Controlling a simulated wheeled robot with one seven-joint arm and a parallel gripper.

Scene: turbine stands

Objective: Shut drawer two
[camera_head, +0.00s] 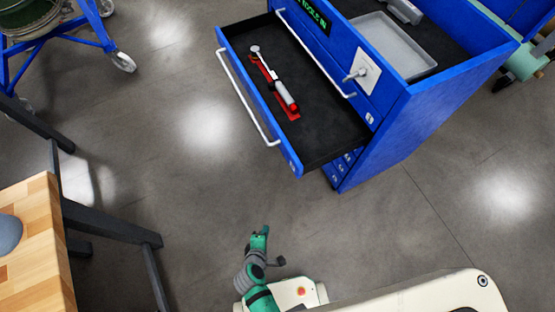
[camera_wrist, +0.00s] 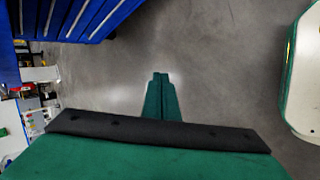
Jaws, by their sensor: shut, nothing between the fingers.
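A blue tool cabinet (camera_head: 420,118) stands at the upper right in the head view. One of its drawers (camera_head: 335,142) is pulled far out, with a white bar handle (camera_head: 248,97) along its front. I cannot read which number this drawer bears. A red and silver tool (camera_head: 275,85) lies on the drawer's dark liner. My gripper (camera_head: 265,231) is shut and empty, below the drawer front in the picture and apart from it. In the wrist view my gripper's fingers (camera_wrist: 160,77) are together over bare floor. Blue drawer fronts with pale handles (camera_wrist: 75,15) show at the upper left there.
A grey tray (camera_head: 383,45) sits on the cabinet top. A wooden-topped table (camera_head: 38,255) stands at lower left, and a blue wheeled stand (camera_head: 95,25) at upper left. Grey floor (camera_head: 190,200) is clear between my gripper and the drawer.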

